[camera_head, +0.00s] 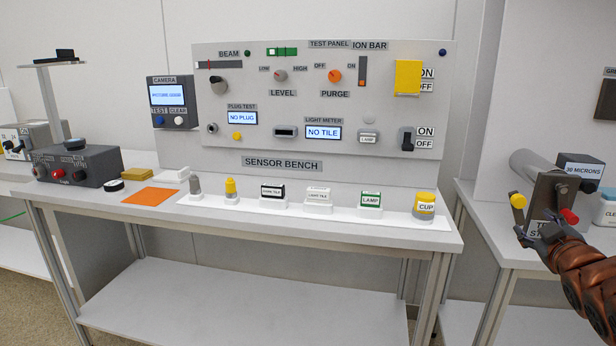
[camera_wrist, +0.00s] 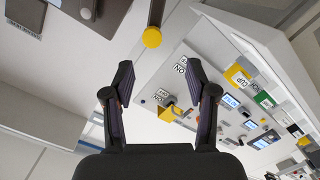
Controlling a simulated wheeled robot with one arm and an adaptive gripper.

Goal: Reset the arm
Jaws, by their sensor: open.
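My gripper (camera_head: 532,236) is at the right of the head view, on the reddish-brown arm. It is beside the grey machine with a yellow knob (camera_head: 517,201) and a red knob (camera_head: 569,216). In the wrist view my gripper (camera_wrist: 161,85) has its two dark fingers spread apart with nothing between them. The yellow knob (camera_wrist: 152,38) shows beyond the fingertips there, apart from them.
The sensor bench (camera_head: 300,214) holds a lamp (camera_head: 370,199), a cup (camera_head: 425,205), tiles and plugs in a row. Behind them stands the test panel (camera_head: 300,100) with a yellow flap (camera_head: 408,77). A box labelled 30 microns (camera_head: 581,169) stands at the right.

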